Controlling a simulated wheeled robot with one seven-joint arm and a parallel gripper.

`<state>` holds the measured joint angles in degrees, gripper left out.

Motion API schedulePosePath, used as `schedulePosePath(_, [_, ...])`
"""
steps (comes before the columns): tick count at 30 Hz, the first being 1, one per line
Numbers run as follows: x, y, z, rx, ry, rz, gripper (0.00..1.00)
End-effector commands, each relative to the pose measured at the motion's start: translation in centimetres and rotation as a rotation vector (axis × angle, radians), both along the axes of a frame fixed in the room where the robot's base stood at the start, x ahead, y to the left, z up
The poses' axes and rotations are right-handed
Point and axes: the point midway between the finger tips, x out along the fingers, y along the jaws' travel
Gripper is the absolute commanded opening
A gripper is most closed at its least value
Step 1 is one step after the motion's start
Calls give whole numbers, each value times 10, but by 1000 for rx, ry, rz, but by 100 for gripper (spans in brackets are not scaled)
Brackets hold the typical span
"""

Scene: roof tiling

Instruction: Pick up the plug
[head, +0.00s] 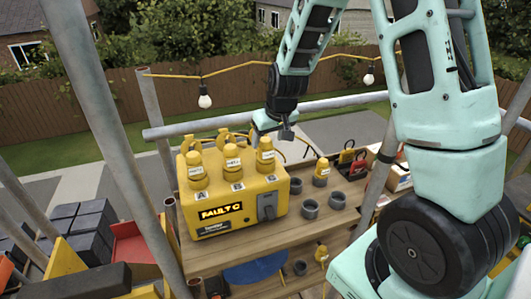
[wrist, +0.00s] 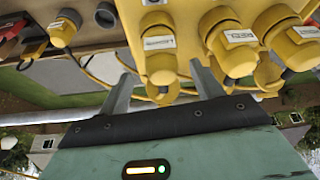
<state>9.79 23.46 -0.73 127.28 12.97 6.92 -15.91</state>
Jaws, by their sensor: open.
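A yellow box (head: 235,215) with a lit "FAULT C" display stands on the wooden bench. Three yellow plugs sit upright in its top, by marks A, B and C: the left plug (head: 196,170), the middle plug (head: 232,160) and the right plug (head: 265,157). My gripper (head: 286,132) is above and behind the box's right end. In the wrist view, my gripper (wrist: 163,88) has its fingers apart, with the right plug (wrist: 158,45) lined up with the gap. Its label is too small to read, and no contact shows. Another yellow plug (head: 321,172) stands on the bench, right of the box.
Dark ring-shaped sockets (head: 310,208) stand right of the box. One more yellow plug (head: 322,253) is at the bench's lower front. A scaffold rail (head: 220,122) runs behind the box, and yellow cables loop behind the plugs. Dark tiles (head: 85,222) are stacked at left.

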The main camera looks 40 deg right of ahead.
Motion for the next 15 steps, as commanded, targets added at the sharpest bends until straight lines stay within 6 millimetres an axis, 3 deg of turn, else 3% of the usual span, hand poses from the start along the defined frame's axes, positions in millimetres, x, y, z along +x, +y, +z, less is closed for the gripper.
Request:
schedulePosePath(9, [15, 0, -33, 1, 4, 0, 66])
schedulePosePath(15, [19, 0, -41, 0, 0, 0, 66])
